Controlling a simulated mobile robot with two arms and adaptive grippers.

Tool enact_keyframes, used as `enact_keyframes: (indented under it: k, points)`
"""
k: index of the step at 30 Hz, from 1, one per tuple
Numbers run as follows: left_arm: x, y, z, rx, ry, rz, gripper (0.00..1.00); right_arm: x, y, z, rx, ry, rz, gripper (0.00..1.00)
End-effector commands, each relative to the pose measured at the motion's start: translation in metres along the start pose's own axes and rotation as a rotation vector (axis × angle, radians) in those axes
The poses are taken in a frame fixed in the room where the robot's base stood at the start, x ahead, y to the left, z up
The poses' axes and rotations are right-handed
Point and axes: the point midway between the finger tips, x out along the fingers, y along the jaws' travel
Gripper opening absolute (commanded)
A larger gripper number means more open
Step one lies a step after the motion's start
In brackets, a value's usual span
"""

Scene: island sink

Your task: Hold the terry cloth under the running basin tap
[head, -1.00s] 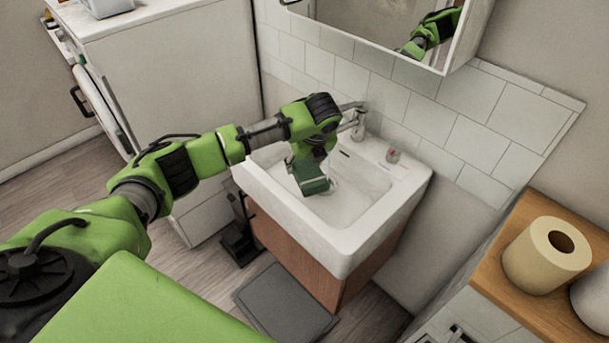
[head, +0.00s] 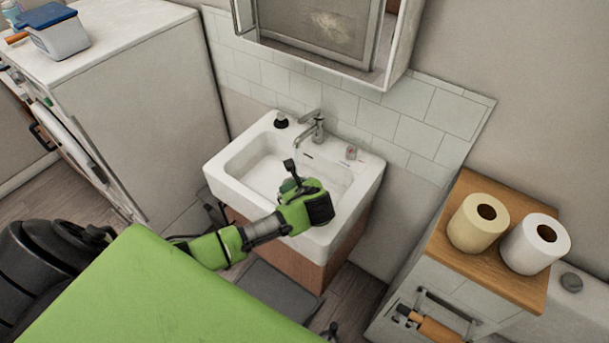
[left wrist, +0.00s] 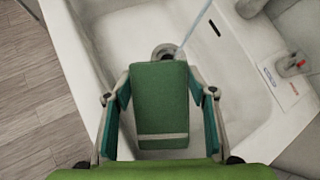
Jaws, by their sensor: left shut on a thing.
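The terry cloth (left wrist: 160,98) is a folded dark green block with a pale stripe near one end. My left gripper (left wrist: 160,110) is shut on it, one finger on each side, above the white basin (head: 236,165). In the head view my left gripper (head: 289,180) hides most of the cloth. The chrome tap (head: 312,125) stands at the back of the basin. A thin water stream (left wrist: 196,30) runs down near the drain (left wrist: 167,51), just past the cloth's far end. I cannot tell whether it touches the cloth. My right gripper is not in view.
A black-topped dispenser (head: 281,120) and a small bottle (head: 351,153) stand on the basin's back ledge. A mirror cabinet (head: 320,35) hangs above. A wooden-topped cabinet (head: 480,200) with two paper rolls is at right, a white washing machine (head: 130,80) at left.

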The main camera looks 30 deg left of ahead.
Motion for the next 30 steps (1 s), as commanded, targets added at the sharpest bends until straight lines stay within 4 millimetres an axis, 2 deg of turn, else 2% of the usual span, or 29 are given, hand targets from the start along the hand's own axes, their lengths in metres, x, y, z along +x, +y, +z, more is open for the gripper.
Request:
enact_keyframes:
  k: [1,5,11,30]
  points:
    - [-0.004,0.004,0.002,-0.004,-0.009,0.001,0.27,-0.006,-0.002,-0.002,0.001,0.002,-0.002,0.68]
    - [-0.005,0.012,0.003,-0.013,-0.031,0.001,0.27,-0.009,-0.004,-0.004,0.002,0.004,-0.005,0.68]
    - [0.0,0.015,0.002,-0.013,-0.04,0.004,0.27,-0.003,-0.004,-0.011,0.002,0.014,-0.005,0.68]
    - [0.052,-0.008,0.027,-0.017,-0.042,0.0,0.27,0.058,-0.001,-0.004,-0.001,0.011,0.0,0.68]
